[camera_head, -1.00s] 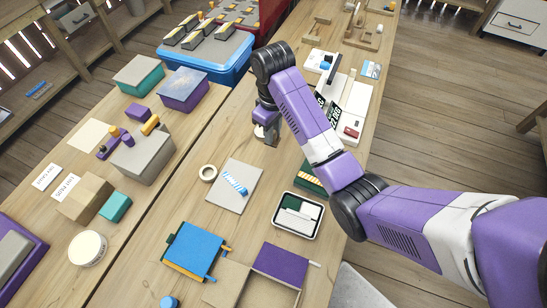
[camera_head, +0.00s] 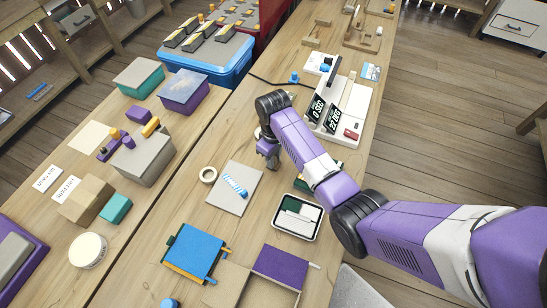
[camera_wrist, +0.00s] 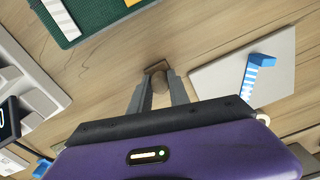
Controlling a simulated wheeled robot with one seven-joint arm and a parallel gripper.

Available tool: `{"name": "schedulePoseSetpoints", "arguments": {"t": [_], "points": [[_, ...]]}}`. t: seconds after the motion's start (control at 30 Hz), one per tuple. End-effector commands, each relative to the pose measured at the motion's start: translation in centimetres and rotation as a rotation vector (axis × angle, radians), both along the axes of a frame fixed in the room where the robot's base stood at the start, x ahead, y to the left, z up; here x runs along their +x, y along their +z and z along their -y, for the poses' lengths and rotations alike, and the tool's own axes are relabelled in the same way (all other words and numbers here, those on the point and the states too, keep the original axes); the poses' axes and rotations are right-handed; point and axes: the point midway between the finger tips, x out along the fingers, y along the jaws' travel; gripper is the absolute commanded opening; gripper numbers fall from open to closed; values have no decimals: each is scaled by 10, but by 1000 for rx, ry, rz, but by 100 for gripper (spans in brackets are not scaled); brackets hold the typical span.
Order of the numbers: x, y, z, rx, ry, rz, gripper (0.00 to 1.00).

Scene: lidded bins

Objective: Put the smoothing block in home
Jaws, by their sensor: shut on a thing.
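My gripper (camera_wrist: 158,84) is shut on a small brown block (camera_wrist: 157,69) with a rounded part between the fingers, in the wrist view. It looks like the smoothing block, held above bare wooden table. In the head view my gripper (camera_head: 270,160) is over the right-hand table, just above a grey board (camera_head: 223,198) with a blue-and-white striped piece (camera_head: 234,185); the held block is mostly hidden there. The grey board also shows right of the gripper in the wrist view (camera_wrist: 215,80). I cannot tell which place is home.
A tape ring (camera_head: 208,174) and a tray with white pieces (camera_head: 297,216) lie near the board. A blue book-like item (camera_head: 194,250) and purple panel (camera_head: 280,262) are at the front. Digital displays (camera_head: 325,115) stand behind my arm. A blue lidded bin (camera_head: 208,61) is at the back.

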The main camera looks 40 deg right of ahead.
Motion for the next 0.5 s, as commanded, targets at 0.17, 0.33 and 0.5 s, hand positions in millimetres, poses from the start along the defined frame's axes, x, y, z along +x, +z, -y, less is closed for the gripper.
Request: {"name": "schedulePoseSetpoints", "arguments": {"t": [0.17, 0.33, 0.5], "points": [[0, -1, 0, 0, 0, 1, 0], [0, -4, 0, 0, 0, 1, 0], [0, -4, 0, 0, 0, 1, 44]]}}
